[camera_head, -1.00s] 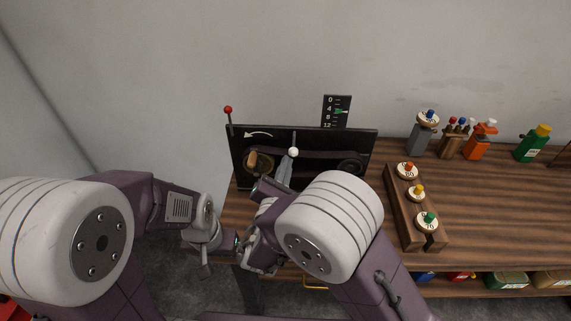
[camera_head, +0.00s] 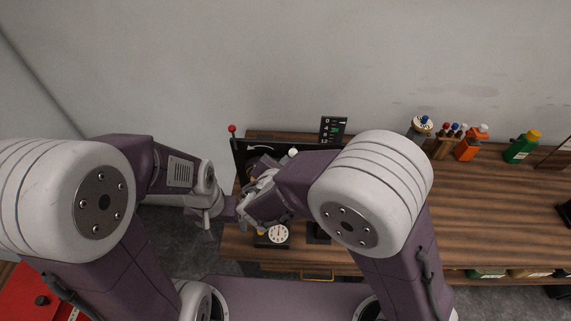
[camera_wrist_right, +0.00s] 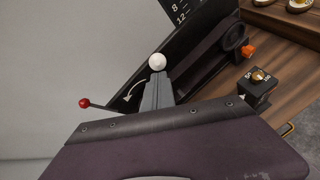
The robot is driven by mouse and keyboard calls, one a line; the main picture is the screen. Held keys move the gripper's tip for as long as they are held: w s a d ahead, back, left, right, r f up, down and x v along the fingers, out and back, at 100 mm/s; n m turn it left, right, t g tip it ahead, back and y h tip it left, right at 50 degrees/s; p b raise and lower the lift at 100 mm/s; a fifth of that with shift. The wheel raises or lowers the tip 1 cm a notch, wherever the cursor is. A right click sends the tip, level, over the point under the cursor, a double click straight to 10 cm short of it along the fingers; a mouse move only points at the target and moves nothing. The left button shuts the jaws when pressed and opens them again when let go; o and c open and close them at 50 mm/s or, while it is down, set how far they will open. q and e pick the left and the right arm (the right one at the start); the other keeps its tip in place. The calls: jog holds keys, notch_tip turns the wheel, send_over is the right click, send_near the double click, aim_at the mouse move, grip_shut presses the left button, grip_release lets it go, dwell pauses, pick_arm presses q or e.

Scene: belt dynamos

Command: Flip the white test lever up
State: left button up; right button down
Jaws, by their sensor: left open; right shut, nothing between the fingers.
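The white ball knob of the test lever (camera_head: 293,152) shows at the black panel (camera_head: 240,152), just above my right arm in the head view. In the right wrist view the white knob (camera_wrist_right: 157,62) sits right at the tips of my right gripper (camera_wrist_right: 157,82). That gripper is shut and empty, its grey fingers pointing at the panel. The lever's stem is hidden there, and I cannot tell whether the fingers touch it. My left gripper (camera_head: 222,212) is open and empty, in front of the panel's left end.
A red-knobbed rod (camera_head: 232,128) stands at the panel's left end. A scale board (camera_head: 332,130) is behind the panel. A round dial (camera_head: 278,234) sits at the bench's front. Orange (camera_head: 470,145) and green (camera_head: 521,148) bottles stand at the back right. The right bench top is clear.

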pick_arm(q)
notch_tip(320, 180, up, 5)
jog(key=p, duration=0.3)
jog(key=shift+s+r+p, duration=0.15)
jog(key=shift+p, duration=0.15)
pick_arm(e)
notch_tip(320, 180, up, 5)
jog(key=w+g, duration=0.1)
jog(key=w, duration=0.1)
jog(key=shift+w+r, duration=0.2)
jog(key=shift+w, duration=0.2)
